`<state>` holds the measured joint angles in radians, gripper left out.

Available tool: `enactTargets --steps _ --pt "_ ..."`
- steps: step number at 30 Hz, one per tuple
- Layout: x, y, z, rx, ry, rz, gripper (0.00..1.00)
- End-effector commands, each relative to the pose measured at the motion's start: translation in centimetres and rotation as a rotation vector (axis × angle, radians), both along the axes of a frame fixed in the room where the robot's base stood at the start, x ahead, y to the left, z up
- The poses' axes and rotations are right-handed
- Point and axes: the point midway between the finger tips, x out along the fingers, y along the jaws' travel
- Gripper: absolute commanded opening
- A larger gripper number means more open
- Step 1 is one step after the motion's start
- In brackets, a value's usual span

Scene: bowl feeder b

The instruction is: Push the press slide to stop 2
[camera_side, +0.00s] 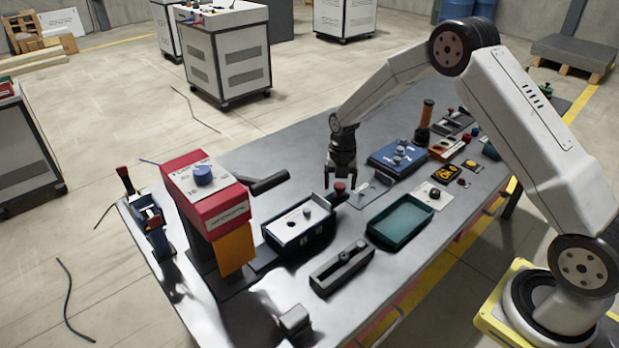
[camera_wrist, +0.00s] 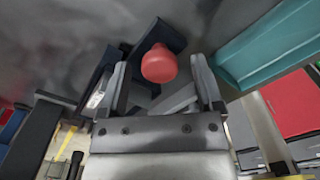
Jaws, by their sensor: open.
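A dark blue box with a white top (camera_side: 298,222) stands on the table in front of the red and orange press (camera_side: 207,190). A red ball knob (camera_side: 339,187) rises at the box's right end; it looks like the handle of the press slide, but the stop marks are too small to read. My gripper (camera_side: 341,184) points down right at this knob, fingers open. In the wrist view the red knob (camera_wrist: 158,64) shows just beyond the tips, between the two spread fingers (camera_wrist: 163,88). I cannot tell whether a finger touches it.
A teal tray (camera_side: 401,221) lies to the right and a grey block with a black knob (camera_side: 342,266) in front. A blue box (camera_side: 397,157) stands behind to the right. A dark bar (camera_side: 268,183) sticks out from the press. A blue clamp with a red handle (camera_side: 150,220) stands at left.

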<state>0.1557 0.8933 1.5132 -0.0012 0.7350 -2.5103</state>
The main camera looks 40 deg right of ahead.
Motion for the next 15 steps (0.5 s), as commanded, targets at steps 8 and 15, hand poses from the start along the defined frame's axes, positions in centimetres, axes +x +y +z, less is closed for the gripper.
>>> enactTargets --steps 8,15 --pt "0.00 0.00 -0.05 0.000 0.000 0.000 0.71" --pt "-0.01 -0.01 -0.04 0.000 0.000 0.000 0.00"
